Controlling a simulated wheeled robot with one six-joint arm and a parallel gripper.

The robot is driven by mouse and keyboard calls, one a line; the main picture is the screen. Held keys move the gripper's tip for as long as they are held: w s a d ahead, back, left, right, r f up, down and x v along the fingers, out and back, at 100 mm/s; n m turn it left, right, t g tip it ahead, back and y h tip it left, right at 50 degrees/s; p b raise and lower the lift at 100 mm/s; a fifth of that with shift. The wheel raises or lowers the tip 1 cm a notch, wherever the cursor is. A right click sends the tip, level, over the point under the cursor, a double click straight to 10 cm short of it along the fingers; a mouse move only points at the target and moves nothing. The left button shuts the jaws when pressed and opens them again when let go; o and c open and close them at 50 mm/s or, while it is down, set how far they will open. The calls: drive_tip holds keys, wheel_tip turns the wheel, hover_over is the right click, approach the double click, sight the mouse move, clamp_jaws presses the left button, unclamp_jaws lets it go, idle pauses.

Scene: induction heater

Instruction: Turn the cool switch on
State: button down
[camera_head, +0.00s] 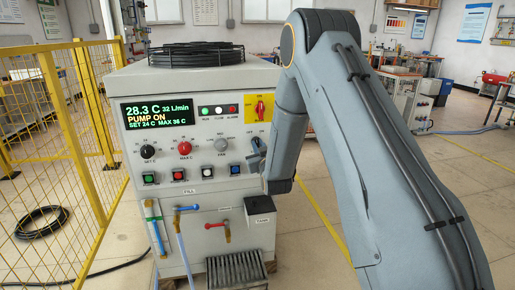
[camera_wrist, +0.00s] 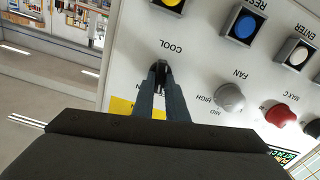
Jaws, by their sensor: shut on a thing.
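The cool switch is on the grey front panel of the heater's cooling unit (camera_head: 205,75). It is mostly hidden by my gripper (camera_head: 257,147), at the right end of the knob row. In the wrist view, turned upside down, my gripper (camera_wrist: 160,70) has its two dark fingertips close together just beside the printed COOL label (camera_wrist: 172,47). The fingers are shut on the small cool switch, of which little shows between the tips. Which way the switch points cannot be told.
The grey fan knob (camera_wrist: 230,97) and red max knob (camera_wrist: 281,116) are beside my fingers. A red rotary switch (camera_head: 261,107) is on a yellow plate above. The display (camera_head: 158,112) reads PUMP ON. Push buttons (camera_head: 207,173) are below. A yellow fence (camera_head: 75,110) is at left.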

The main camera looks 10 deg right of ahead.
drive_tip(key=shift+m+b, duration=0.45)
drive_tip(key=shift+m, duration=1.45)
drive_tip(key=shift+d, duration=0.1)
drive_tip(key=c, duration=1.8)
unclamp_jaws()
drive_tip(key=shift+o, duration=0.2)
drive_tip(key=shift+s, duration=0.1)
drive_tip(key=s, duration=0.7)
drive_tip(key=shift+s+b, duration=0.3)
drive_tip(key=shift+b, duration=0.05)
